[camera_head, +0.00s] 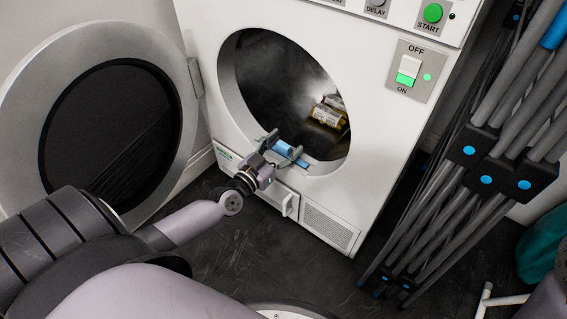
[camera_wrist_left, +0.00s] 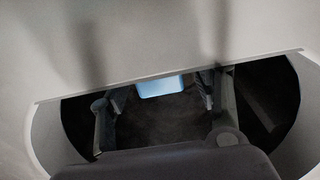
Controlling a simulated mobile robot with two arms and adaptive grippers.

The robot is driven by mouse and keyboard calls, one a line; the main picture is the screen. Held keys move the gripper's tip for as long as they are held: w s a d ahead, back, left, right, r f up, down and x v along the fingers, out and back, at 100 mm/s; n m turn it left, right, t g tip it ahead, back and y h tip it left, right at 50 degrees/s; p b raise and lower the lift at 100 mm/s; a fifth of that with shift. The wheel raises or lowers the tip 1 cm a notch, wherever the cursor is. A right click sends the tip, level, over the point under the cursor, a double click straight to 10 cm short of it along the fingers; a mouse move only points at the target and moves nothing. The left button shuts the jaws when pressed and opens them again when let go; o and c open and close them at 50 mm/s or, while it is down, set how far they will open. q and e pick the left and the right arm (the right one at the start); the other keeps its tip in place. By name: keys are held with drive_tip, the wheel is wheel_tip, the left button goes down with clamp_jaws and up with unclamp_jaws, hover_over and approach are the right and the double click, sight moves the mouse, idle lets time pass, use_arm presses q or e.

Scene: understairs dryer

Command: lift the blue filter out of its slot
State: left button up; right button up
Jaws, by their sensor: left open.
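The blue filter (camera_head: 283,148) sits at the lower front lip of the dryer's round opening, and its blue part also shows in the left wrist view (camera_wrist_left: 160,86). My left gripper (camera_head: 282,144) is open at the filter, with one finger to each side of it. In the left wrist view the fingers (camera_wrist_left: 160,100) stand apart, with visible gaps between them and the blue part. The slot itself is mostly hidden by the gripper and the filter. My right gripper is not in view.
The white dryer (camera_head: 375,150) has its round door (camera_head: 185,95) swung open to the left. Yellow-labelled cylinders (camera_head: 326,115) lie inside the drum. A folded grey rack with blue caps (camera_head: 490,150) stands close on the right. Dark floor (camera_head: 235,250) is clear in front.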

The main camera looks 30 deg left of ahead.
use_arm(q)
drive_tip(key=shift+c, duration=0.2)
clamp_jaws()
idle(0.6)
